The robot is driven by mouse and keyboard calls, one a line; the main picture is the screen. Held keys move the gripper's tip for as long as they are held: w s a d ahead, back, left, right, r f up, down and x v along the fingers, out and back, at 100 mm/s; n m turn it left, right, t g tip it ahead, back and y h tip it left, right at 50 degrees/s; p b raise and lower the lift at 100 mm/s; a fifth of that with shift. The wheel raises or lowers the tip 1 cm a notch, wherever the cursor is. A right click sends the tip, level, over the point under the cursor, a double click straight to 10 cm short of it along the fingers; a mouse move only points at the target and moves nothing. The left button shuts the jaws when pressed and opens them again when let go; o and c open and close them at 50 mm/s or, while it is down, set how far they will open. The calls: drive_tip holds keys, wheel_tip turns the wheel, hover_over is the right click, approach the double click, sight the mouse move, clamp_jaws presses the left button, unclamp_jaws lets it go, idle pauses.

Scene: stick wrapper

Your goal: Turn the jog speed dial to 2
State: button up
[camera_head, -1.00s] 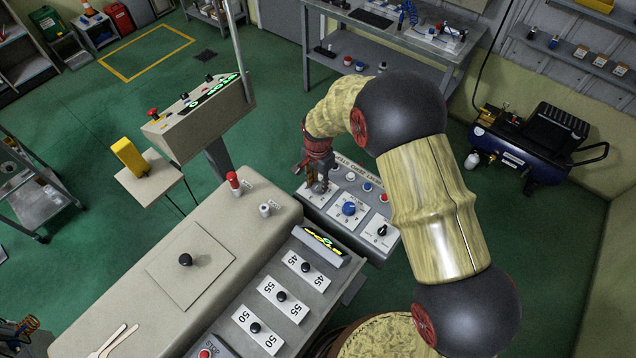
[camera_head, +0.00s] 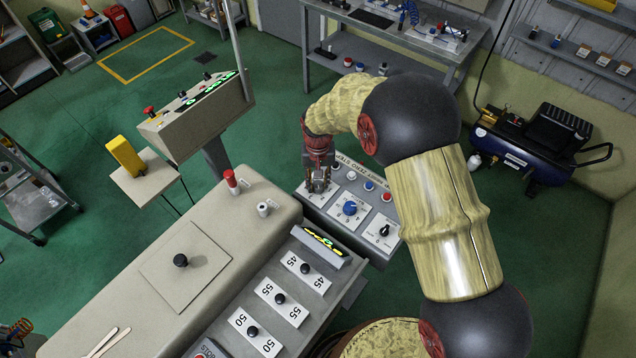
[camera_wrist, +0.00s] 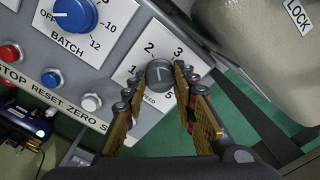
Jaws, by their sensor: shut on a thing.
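The jog speed dial is a small dark round knob (camera_wrist: 158,72) on a white plate (camera_wrist: 149,112) marked with numbers; 1, 2, 3 and 5 are readable. A short pale mark shows on the knob's top, roughly toward the 2 side, but its exact setting is hard to read. My gripper (camera_wrist: 160,78) has its fingers on both sides of the knob and is shut on it. In the head view my gripper (camera_head: 318,184) is at the left end of the sloped grey control panel (camera_head: 336,217), hiding the knob there.
A blue batch dial (camera_wrist: 75,14) is beside the speed plate. Red, blue and white buttons (camera_wrist: 91,102) line the panel's edge. A beige machine body (camera_wrist: 250,25) with a LOCK label is close on the other side. A beige bench (camera_head: 110,300) stands left of the panel.

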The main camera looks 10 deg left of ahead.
sight(318, 184)
drive_tip(key=shift+n, duration=1)
drive_tip(key=o, duration=1.2)
drive_tip(key=shift+c, duration=0.2)
wheel_tip(318, 184, up, 12)
